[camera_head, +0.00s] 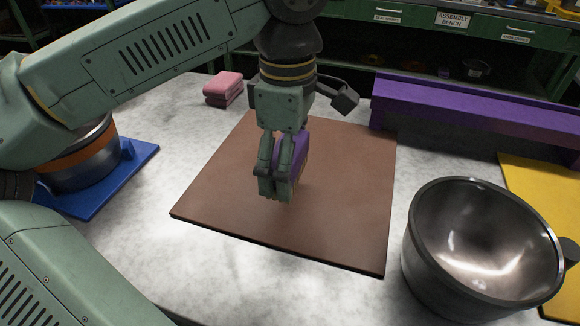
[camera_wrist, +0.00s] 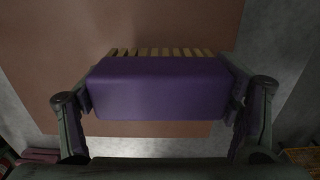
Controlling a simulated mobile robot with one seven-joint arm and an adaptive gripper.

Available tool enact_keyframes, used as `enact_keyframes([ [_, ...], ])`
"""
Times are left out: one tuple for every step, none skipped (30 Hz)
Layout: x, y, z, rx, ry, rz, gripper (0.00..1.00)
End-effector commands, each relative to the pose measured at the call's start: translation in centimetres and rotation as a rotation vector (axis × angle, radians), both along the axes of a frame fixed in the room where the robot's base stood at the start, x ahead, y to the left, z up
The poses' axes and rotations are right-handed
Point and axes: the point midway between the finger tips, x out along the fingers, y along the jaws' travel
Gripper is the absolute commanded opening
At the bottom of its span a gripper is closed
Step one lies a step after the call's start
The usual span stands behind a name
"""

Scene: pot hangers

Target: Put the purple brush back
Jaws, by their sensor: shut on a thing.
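The purple brush (camera_head: 301,146) is in my gripper (camera_head: 276,190), above the brown board (camera_head: 345,225). In the head view the fingers hide much of the brush. In the wrist view the brush (camera_wrist: 158,88) is a purple block with a row of tan bristles along its far edge. My gripper's fingers (camera_wrist: 162,104) press on its two ends. A long purple rack (camera_head: 470,108) stands at the back right of the table, apart from the brush.
A dark metal pot (camera_head: 480,250) stands at the front right, close to a yellow mat (camera_head: 545,200). Folded pink cloths (camera_head: 223,87) lie at the back left. A blue mat (camera_head: 105,195) lies at the left. Grey table top is free around the board.

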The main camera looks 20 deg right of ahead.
Motion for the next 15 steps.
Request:
enact_keyframes([
  [0.2,-0.1,0.0,0.0,0.0,0.0,0.47],
  [0.4,-0.2,0.0,-0.001,0.001,0.001,0.47],
  [0.6,-0.3,0.0,0.0,0.001,0.001,0.47],
  [0.9,-0.5,0.0,0.0,0.001,0.001,0.47],
  [1.2,-0.7,0.0,0.001,0.001,0.001,0.47],
  [1.4,-0.7,-0.5,0.001,0.001,0.0,0.47],
  [1.3,-0.7,-1.2,0.001,0.002,0.0,0.47],
  [1.3,-0.6,-1.7,0.002,0.002,0.0,0.47],
  [1.2,-0.7,-2.4,0.0,0.002,-0.001,0.47],
  [1.3,-0.7,-2.8,0.0,0.001,0.0,0.47],
  [1.2,-0.6,-3.2,0.0,0.002,0.0,0.47],
  [1.2,-0.7,-3.5,0.0,0.001,0.0,0.47],
  [1.2,-0.7,-3.6,-0.001,0.001,0.0,0.47],
  [1.3,-0.7,-3.7,-0.001,0.001,0.0,0.47],
  [1.3,-0.7,-3.7,-0.001,0.0,0.001,0.47],
])
